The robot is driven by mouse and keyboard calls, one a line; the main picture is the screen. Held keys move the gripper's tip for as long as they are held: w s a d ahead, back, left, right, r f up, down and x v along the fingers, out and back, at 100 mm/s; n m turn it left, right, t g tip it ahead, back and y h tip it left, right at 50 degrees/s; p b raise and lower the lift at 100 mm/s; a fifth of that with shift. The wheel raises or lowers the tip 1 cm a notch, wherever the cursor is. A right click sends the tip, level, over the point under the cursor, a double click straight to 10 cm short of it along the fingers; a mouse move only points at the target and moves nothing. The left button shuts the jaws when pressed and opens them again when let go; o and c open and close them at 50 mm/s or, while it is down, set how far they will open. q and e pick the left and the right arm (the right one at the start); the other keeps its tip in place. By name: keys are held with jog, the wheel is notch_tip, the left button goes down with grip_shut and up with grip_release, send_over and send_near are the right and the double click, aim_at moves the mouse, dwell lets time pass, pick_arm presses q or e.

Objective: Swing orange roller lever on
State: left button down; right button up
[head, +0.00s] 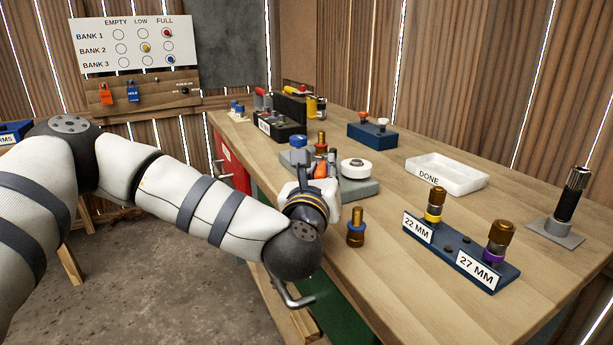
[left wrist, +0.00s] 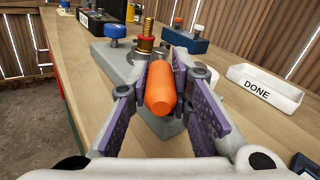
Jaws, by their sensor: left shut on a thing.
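The orange roller lever (left wrist: 160,88) sits between the purple-padded fingers of my left gripper (left wrist: 166,85) in the left wrist view. The fingers are closed on both of its sides. In the head view the orange roller (head: 321,171) shows just beyond my left gripper (head: 322,178), partly hidden by it. The lever's pivot is hidden. My right gripper is not in view.
A brass fitting with a blue ring (head: 356,228) stands near the front edge. A blue holder (head: 462,252) marked 22 MM and 27 MM stands at right. A white DONE tray (head: 446,176) and a small blue block (head: 372,135) are behind. Bare tabletop lies between them.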

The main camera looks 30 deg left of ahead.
pick_arm(q)
jog(key=c, duration=1.4)
grip_release()
jog(key=shift+c, duration=0.2)
